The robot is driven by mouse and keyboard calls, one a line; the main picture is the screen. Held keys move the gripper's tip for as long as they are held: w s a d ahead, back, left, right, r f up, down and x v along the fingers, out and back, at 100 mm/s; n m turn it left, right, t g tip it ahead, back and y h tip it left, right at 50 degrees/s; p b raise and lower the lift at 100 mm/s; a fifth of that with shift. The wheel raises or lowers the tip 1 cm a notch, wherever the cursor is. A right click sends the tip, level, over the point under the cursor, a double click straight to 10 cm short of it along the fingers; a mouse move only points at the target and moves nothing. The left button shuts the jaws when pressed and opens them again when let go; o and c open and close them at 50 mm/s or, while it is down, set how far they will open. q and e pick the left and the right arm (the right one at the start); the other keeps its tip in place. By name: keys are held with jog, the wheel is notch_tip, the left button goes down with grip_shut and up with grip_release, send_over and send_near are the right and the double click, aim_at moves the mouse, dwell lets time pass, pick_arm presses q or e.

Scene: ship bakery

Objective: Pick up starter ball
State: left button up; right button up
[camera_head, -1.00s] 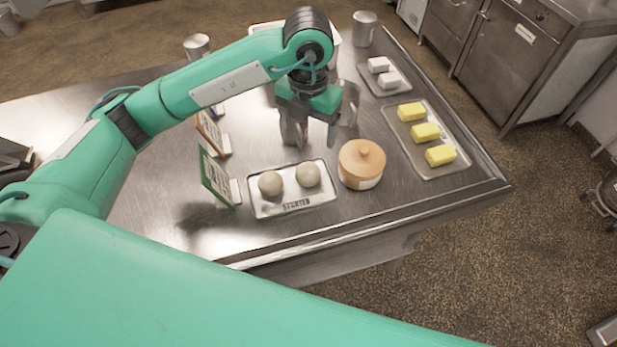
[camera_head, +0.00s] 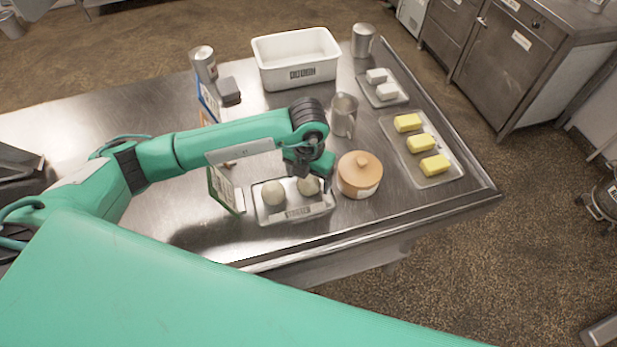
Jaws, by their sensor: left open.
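Two pale round starter balls lie on a small metal tray (camera_head: 265,217) with a label on its front edge. The left starter ball (camera_head: 272,193) is in plain view. The right starter ball (camera_head: 308,186) is partly covered by my left gripper (camera_head: 308,183). The left gripper points down right over that ball, its fingers around or just above it; I cannot tell whether they touch it. It is open. My right gripper is not in view.
A lidded tan pot (camera_head: 359,175) stands close right of the tray. A green-framed sign (camera_head: 226,190) stands close left. Behind are a metal jug (camera_head: 343,115) and a white bin (camera_head: 296,60). A tray of yellow blocks (camera_head: 443,180) lies right. The table's front edge is near.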

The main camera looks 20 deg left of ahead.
pick_arm(q)
jog(key=shift+f, duration=0.6)
jog(key=c, duration=1.1)
jog(key=shift+r, duration=0.15)
